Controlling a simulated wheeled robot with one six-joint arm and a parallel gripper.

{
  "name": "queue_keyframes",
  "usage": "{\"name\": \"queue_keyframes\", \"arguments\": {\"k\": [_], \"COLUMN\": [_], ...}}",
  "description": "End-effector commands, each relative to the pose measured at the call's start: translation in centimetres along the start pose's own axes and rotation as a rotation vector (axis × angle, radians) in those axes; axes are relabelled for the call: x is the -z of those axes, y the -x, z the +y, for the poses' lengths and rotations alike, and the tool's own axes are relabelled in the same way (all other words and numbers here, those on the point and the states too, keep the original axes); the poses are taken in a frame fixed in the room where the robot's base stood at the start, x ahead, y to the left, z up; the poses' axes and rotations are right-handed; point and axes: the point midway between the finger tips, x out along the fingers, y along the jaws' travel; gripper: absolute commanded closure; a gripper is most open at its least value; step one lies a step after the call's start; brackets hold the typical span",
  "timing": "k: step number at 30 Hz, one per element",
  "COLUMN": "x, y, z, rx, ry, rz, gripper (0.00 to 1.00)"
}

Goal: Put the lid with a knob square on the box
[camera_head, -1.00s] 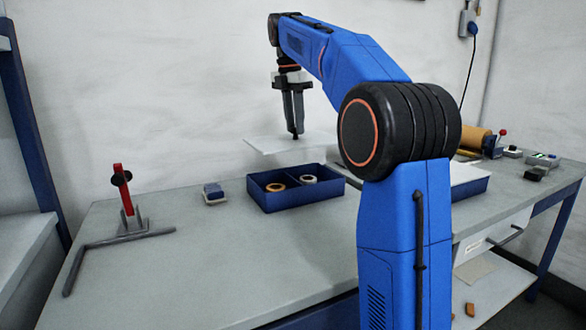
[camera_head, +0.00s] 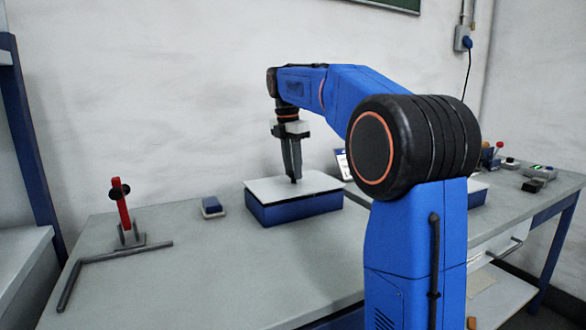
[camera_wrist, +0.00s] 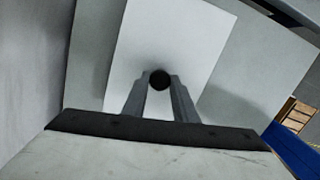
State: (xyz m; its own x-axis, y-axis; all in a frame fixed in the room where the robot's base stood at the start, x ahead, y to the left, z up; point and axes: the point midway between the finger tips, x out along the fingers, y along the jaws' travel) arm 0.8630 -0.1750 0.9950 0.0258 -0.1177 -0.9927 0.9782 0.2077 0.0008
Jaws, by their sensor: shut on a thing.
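The white lid (camera_head: 262,187) lies over the top of the blue box (camera_head: 300,209) in the head view. In the wrist view the dark round knob (camera_wrist: 160,80) shows between the fingertips, with the white lid (camera_wrist: 185,35) beneath. The rolls inside the box are hidden.
A small blue-topped block (camera_head: 212,206) stands left of the box. A red toggle clamp (camera_head: 122,212) and a grey angle bar (camera_head: 110,252) are further left. Another blue box (camera_head: 478,194) is at the right, partly behind my arm. The front of the table is clear.

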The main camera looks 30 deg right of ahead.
Motion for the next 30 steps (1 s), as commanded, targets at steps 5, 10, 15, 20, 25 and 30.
{"name": "queue_keyframes", "arguments": {"k": [5,10,15,20,25,30], "x": [0.0,0.1,0.1,0.1,0.1,0.1], "y": [-0.1,-0.6,-0.9,-1.2,-1.2,-1.2], "z": [0.0,0.0,0.0,0.0,0.0,0.0], "rx": [0.000,0.001,0.001,0.000,0.001,0.001], "ry": [0.000,0.000,0.000,0.000,0.000,0.000], "rz": [0.000,0.000,0.000,0.000,0.000,0.000], "gripper": [1.00,1.00,1.00,1.00,0.56,0.56]}}
